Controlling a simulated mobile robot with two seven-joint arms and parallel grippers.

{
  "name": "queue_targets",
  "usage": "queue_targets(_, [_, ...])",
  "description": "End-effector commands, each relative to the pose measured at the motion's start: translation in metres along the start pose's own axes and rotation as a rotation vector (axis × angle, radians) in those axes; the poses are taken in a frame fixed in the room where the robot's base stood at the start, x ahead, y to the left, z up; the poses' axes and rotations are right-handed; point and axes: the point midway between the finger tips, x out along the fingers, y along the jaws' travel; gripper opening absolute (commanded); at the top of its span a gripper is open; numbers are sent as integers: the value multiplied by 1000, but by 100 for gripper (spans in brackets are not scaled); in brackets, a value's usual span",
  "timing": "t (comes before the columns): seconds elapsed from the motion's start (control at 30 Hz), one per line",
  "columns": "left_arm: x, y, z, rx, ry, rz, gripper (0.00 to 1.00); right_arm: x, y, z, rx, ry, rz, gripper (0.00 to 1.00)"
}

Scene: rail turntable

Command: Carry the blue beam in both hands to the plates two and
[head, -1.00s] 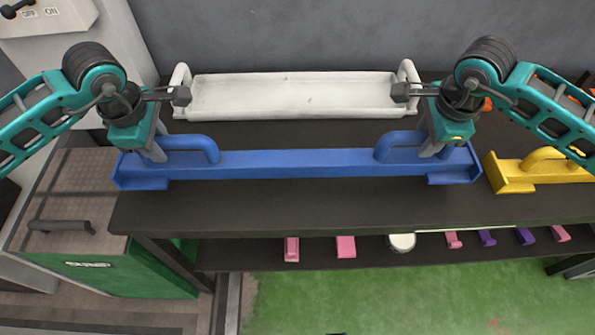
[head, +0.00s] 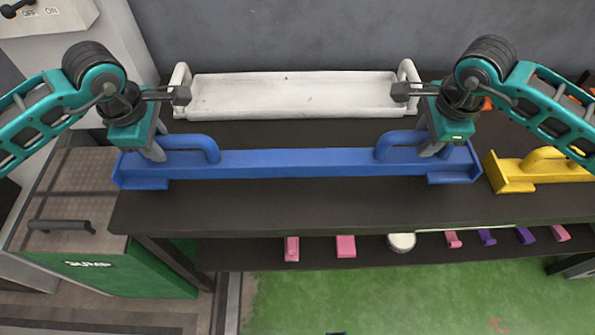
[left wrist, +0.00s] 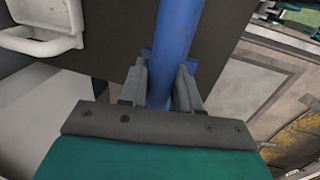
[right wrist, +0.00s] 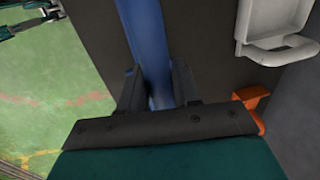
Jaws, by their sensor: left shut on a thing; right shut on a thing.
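The blue beam (head: 295,163) lies lengthwise along the dark bench top in the head view, with a raised loop handle near each end. My left gripper (head: 155,152) is shut on the beam's left handle. In the left wrist view its fingers (left wrist: 160,88) stand on both sides of the blue bar. My right gripper (head: 432,148) is shut on the right handle. In the right wrist view its fingers (right wrist: 158,88) flank the blue bar. I cannot tell whether the beam touches the bench. No numbered plates can be made out.
A white tray (head: 290,112) with end handles lies behind the beam. A yellow beam (head: 515,178) lies close to the blue beam's right end. A green box (head: 125,268) stands at the left. Small pink and purple pieces and a white round piece (head: 401,242) sit on the lower shelf.

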Motion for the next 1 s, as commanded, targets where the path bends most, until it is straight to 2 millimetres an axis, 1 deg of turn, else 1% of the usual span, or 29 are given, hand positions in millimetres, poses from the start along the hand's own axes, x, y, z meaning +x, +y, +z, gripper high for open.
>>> queue_targets(0.03, [-3, 2, 0, -1, 0, 7, 0, -3, -2, 0, 1, 0, -7, 0])
queue_targets(0.27, [-4, 3, 0, -1, 0, 8, 0, -4, -3, 0, 1, 0, -8, 0])
queue_targets(0.47, [-15, 7, 0, -1, -1, 9, 0, -16, -7, 0, 2, -1, -11, 0])
queue_targets(1.0, [-71, 24, 0, -3, -1, 10, 0, -71, -25, 0, 2, -1, -12, 0])
